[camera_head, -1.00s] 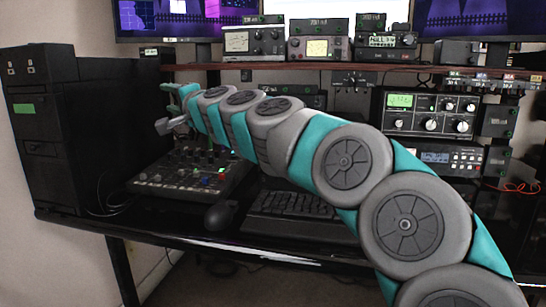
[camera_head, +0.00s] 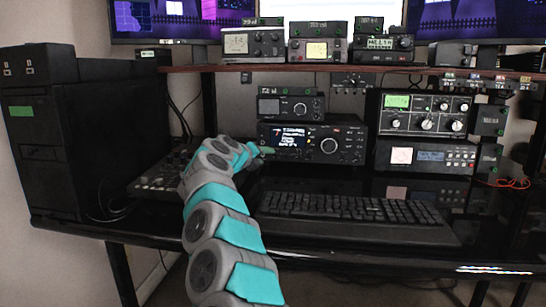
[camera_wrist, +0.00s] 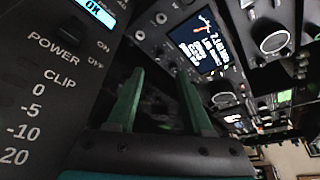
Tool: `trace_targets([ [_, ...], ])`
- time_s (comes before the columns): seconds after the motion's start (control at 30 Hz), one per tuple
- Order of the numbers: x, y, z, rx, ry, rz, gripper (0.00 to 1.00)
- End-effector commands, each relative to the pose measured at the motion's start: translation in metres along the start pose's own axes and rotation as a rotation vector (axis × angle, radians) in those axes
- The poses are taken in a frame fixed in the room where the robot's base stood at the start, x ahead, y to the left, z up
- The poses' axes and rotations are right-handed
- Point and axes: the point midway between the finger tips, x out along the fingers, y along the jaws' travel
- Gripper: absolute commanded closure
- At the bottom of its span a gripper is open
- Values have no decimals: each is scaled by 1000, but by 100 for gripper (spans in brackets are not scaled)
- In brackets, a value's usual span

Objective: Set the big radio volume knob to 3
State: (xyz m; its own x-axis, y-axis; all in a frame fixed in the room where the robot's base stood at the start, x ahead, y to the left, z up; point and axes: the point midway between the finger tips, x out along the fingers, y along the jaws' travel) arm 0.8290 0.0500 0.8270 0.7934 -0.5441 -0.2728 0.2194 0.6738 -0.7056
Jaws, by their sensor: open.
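The big radio (camera_head: 345,128) is a black unit with a lit colour screen, a large round knob (camera_head: 329,146) right of the screen and several small controls. I cannot read which knob is the volume knob or its setting. My gripper (camera_head: 262,149) is at the radio's left edge in the head view, with its fingers partly hidden by the wrist. In the wrist view my gripper (camera_wrist: 160,95) shows two green fingers, open and apart, with nothing visible between them.
A mixer panel (camera_wrist: 45,85) with POWER and CLIP labels is close on the left in the wrist view. A smaller radio (camera_head: 291,106) sits on the big one. A keyboard (camera_head: 345,207) lies in front. A black tower (camera_head: 90,130) stands left; a shelf (camera_head: 400,68) runs above.

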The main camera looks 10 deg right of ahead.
Motion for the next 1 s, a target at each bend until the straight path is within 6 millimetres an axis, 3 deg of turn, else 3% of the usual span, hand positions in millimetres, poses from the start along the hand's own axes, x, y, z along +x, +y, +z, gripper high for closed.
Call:
trace_targets([
  [0.5, 56, -4, 2, -3, -2, -5, 49],
  [0.7, 68, -2, 1, -4, -2, -3, 49],
  [1.0, 72, -1, 1, -2, -3, -1, 49],
])
